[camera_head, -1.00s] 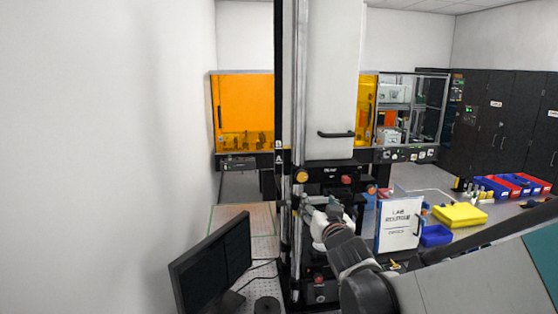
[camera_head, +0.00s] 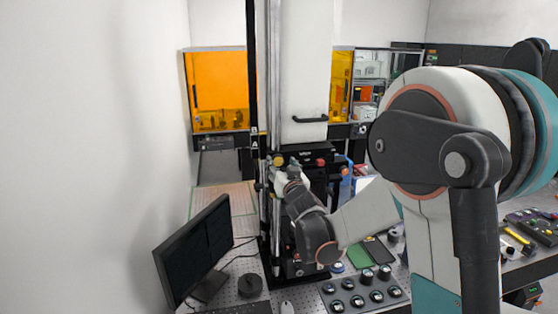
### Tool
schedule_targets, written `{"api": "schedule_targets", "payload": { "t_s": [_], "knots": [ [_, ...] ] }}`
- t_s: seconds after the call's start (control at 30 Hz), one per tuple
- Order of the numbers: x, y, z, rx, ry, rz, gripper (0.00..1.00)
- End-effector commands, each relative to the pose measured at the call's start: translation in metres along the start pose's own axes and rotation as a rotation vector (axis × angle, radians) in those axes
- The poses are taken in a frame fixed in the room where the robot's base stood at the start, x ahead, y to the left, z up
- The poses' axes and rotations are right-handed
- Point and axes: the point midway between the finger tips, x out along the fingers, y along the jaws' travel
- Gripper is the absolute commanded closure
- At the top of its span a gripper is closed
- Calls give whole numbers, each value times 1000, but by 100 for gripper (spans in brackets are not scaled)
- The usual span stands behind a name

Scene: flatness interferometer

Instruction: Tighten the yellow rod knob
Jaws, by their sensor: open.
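The yellow rod knob (camera_head: 278,161) shows small on the vertical metal rod (camera_head: 276,110) at the left front of the tall interferometer column (camera_head: 305,70). My gripper (camera_head: 281,172) is at the end of my arm, right at or just below the knob. Its fingers are small and partly hidden by my wrist. It is open. I cannot tell whether the fingers touch the knob or are around it.
A red knob (camera_head: 320,162) sits to the right on the same black stage. A monitor (camera_head: 195,250) stands front left, near a black round puck (camera_head: 250,286). A dark tray with several round pieces (camera_head: 362,292) lies in front. My arm hides much of the right.

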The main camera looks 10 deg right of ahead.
Motion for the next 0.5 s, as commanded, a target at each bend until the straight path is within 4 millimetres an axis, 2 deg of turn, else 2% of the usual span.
{"api": "schedule_targets", "payload": {
  "t_s": [0.1, 0.2, 0.5],
  "knots": [
    [16, 0, -1, 0, 0, 0, 46],
    [24, 0, -1, 0, 0, 0, 46],
    [31, 0, 0, 0, 0, 0, 46]
  ]
}}
